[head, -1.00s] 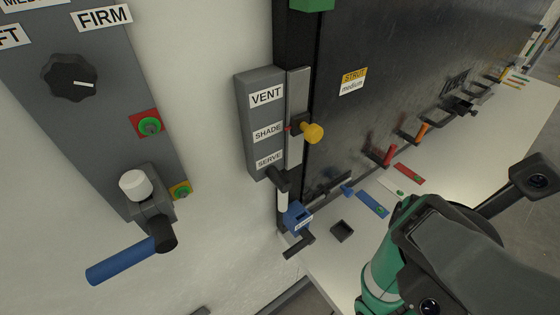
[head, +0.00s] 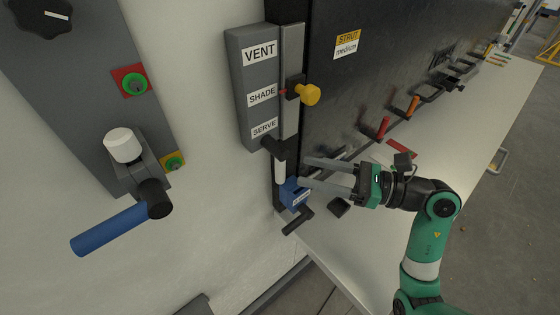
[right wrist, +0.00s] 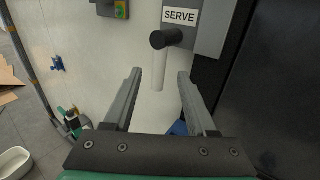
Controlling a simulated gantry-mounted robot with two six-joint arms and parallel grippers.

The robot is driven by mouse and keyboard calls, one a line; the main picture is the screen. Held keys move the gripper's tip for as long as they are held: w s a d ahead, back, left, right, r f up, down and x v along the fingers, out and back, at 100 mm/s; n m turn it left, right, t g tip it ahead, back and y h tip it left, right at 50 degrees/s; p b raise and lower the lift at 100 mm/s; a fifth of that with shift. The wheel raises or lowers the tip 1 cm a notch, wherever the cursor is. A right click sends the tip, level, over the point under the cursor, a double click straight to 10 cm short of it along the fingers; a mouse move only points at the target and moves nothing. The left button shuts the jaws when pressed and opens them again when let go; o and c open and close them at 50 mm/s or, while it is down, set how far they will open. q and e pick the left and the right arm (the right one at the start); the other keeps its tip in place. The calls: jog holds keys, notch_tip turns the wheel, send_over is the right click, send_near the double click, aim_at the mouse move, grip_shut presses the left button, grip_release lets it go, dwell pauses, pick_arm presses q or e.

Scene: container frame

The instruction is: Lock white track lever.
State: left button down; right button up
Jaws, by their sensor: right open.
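The white track lever (head: 280,173) is a white rod hanging down from a black pivot, just below the SERVE label on the grey track housing (head: 252,85). My right gripper (head: 303,171) is open and empty, just to the right of the lever in the head view, its fingers pointing at it. In the right wrist view the lever (right wrist: 159,70) appears between the two open fingers (right wrist: 159,80), without visible contact. My left gripper is out of view.
A yellow knob (head: 310,94) sticks out beside the track. A blue block (head: 292,194) with a dark handle sits below the lever. A blue-handled lever (head: 110,228) is on the left panel. Red (head: 383,127) and orange (head: 412,105) handles line the dark wall above the white bench (head: 345,250).

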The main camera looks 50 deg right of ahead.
aim_at(280, 165)
jog(key=p+x, duration=0.1)
jog(key=x, duration=0.6)
jog(key=shift+w+a, duration=0.1)
grip_shut()
dwell(1.1)
